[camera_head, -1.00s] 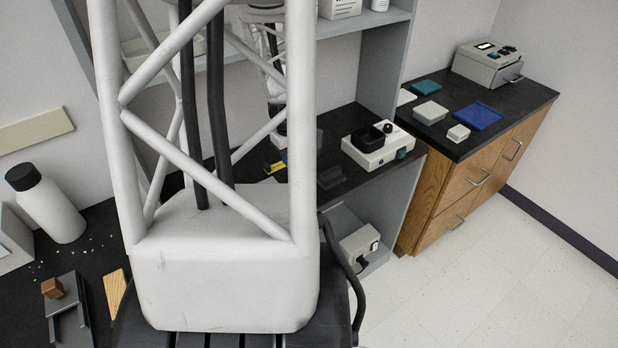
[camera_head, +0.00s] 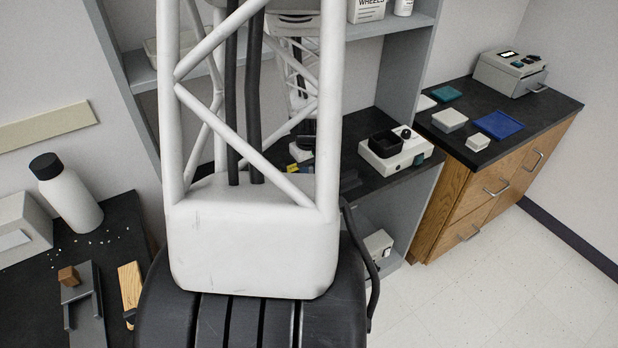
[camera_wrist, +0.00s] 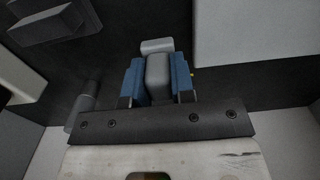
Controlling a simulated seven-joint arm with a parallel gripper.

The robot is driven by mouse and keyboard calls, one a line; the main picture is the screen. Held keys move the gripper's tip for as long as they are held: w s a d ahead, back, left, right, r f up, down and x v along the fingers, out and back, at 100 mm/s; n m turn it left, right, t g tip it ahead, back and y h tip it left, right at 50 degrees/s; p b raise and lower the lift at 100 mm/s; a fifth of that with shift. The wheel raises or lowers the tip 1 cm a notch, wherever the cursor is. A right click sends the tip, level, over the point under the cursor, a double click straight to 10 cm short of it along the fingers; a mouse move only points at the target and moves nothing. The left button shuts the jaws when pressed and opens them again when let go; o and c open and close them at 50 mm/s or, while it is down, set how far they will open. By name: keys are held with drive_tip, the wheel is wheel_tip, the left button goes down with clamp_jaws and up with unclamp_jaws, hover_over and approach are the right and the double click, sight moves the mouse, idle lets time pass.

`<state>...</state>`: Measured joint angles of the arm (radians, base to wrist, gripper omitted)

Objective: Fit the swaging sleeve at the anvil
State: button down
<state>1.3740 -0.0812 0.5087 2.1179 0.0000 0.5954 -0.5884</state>
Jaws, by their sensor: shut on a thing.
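In the wrist view, my gripper (camera_wrist: 157,84) has blue finger pads closed on a small grey rounded block (camera_wrist: 158,72). I cannot tell whether this block is the swaging sleeve. A second pale grey piece (camera_wrist: 157,46) shows just past the fingertips; whether it belongs to the held block is unclear. The gripper points at a dark surface (camera_wrist: 215,75). In the head view, a white lattice structure covers much of the middle, and I cannot make out the gripper's hold there. I cannot identify the anvil surely in either view.
A white device with a black cup (camera_head: 394,151) stands on the dark shelf bench. A blue tray (camera_head: 499,125) and small boxes lie on the right counter. The floor at right is clear.

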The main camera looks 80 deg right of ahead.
drive_tip(key=shift+f, duration=0.1)
drive_tip(key=shift+f, duration=1.9)
drive_tip(key=shift+f, duration=0.1)
drive_tip(key=c, duration=1)
unclamp_jaws()
drive_tip(key=shift+o, duration=0.2)
wheel_tip(320, 180, up, 12)
drive_tip(key=shift+r, duration=0.1)
drive_tip(key=o, duration=0.3)
